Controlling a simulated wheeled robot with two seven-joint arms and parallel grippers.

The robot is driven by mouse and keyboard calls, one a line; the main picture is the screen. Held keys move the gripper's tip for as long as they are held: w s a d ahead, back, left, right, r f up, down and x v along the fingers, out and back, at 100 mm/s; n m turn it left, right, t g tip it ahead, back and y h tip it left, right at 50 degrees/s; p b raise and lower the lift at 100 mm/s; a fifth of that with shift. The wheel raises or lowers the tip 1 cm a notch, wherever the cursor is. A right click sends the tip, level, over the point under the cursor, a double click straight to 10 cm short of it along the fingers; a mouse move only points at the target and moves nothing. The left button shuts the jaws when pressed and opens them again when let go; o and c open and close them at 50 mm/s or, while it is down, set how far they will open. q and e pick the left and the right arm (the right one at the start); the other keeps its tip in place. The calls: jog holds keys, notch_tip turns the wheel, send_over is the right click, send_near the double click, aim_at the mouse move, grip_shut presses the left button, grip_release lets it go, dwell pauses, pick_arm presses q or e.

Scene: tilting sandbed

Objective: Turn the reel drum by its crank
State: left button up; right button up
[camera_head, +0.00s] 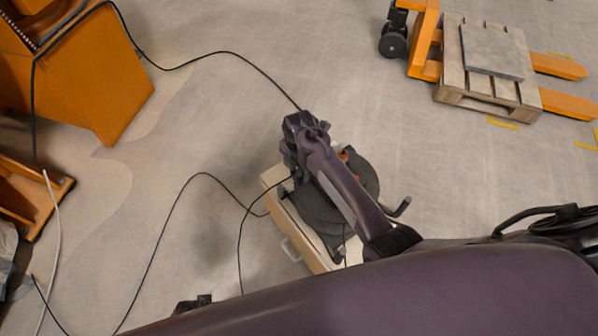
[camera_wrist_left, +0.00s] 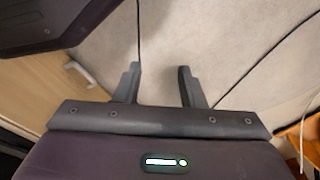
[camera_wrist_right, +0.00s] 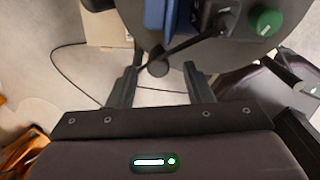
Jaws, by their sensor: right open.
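The reel drum (camera_head: 318,205) is a dark round drum on a pale wooden box, partly covered by my right arm in the head view. In the right wrist view the drum's dark face (camera_wrist_right: 180,25) fills the top. The crank (camera_wrist_right: 190,42) is a dark bar ending in a round knob (camera_wrist_right: 158,68). My right gripper (camera_wrist_right: 160,82) is open; the knob shows between its fingertips, and I cannot tell whether they touch it. In the head view the right gripper (camera_head: 298,145) is at the drum's far left edge. My left gripper (camera_wrist_left: 160,83) is open and empty.
The wooden box (camera_head: 285,225) has a white handle (camera_wrist_left: 82,74). Black cables (camera_head: 160,240) lie across the floor on the left. Orange cabinets (camera_head: 95,85) stand at far left. A pallet (camera_head: 490,90) on an orange pallet truck is at top right.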

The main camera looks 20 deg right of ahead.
aim_at(299, 174)
notch_tip(299, 174, down, 3)
jog(key=shift+w+r, duration=0.1)
jog(key=shift+r, duration=0.1)
pick_arm(q)
jog(key=shift+w+d+r+b, duration=0.2)
jog(key=shift+w+r, duration=0.1)
jog(key=shift+r, duration=0.25)
jog(key=shift+w+d+r+b, duration=0.1)
jog(key=shift+w+d+r, duration=0.15)
jog(key=shift+r, duration=0.25)
pick_arm(e)
jog(key=shift+f, duration=0.3)
pick_arm(q)
jog(key=shift+a, duration=0.1)
pick_arm(e)
jog(key=shift+c, duration=0.4)
grip_shut()
